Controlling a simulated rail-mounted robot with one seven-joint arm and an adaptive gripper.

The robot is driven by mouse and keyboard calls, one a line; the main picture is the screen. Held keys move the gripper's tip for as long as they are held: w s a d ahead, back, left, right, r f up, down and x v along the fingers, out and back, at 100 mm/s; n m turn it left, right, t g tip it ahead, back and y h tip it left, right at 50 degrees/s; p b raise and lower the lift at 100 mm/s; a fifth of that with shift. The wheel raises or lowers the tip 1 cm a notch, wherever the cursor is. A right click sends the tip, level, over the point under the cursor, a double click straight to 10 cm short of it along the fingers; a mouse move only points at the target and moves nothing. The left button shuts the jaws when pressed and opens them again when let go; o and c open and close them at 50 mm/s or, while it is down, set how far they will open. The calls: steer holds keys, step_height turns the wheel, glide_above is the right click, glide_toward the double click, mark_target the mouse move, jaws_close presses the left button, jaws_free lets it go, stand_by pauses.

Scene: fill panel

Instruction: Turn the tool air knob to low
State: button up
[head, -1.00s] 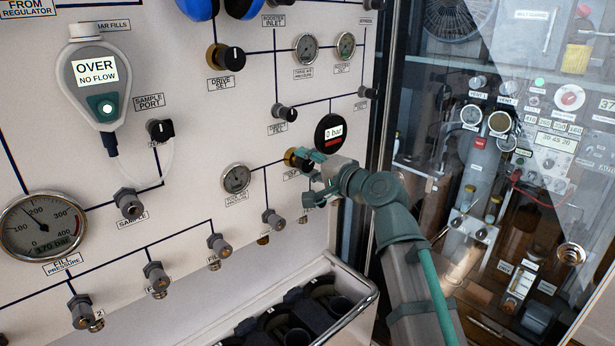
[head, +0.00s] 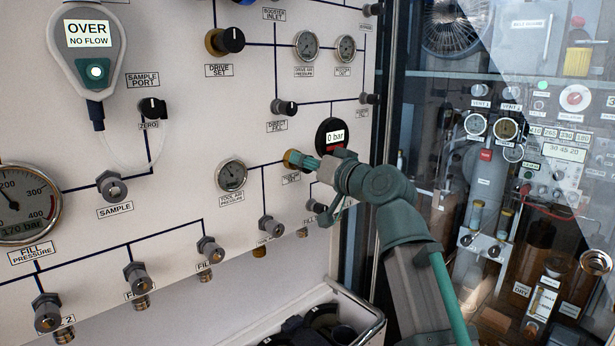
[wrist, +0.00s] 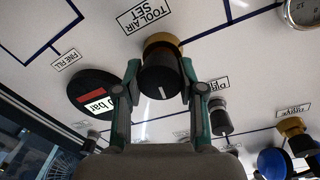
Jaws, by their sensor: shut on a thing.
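The tool air knob is a black knob (wrist: 160,82) with a white pointer line on a brass base (wrist: 162,46). In the wrist view it sits between the fingers of my gripper (wrist: 161,80), one on each side, shut on it. The white line points toward the bottom of that view, away from the TOOL AIR SET label (wrist: 145,17). In the head view the brass base (head: 291,159) shows at the tips of my gripper (head: 308,163). The fingers hide most of the black knob there.
A round 0 bar display (head: 334,133) is just above my gripper. The tool air pressure gauge (head: 232,175) is to the left. A hose fitting (head: 271,226) is below. A bin with a metal rail (head: 362,303) stands below the panel, and a glass-fronted cabinet is at right.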

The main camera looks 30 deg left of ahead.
steer(key=shift+f+n+b, duration=0.1)
steer(key=shift+n+b, duration=0.75)
steer(key=shift+n, duration=0.15)
steer(key=o, duration=1.2)
steer(key=shift+c, duration=0.2)
steer(key=shift+d, duration=0.1)
steer(key=v, duration=1.2)
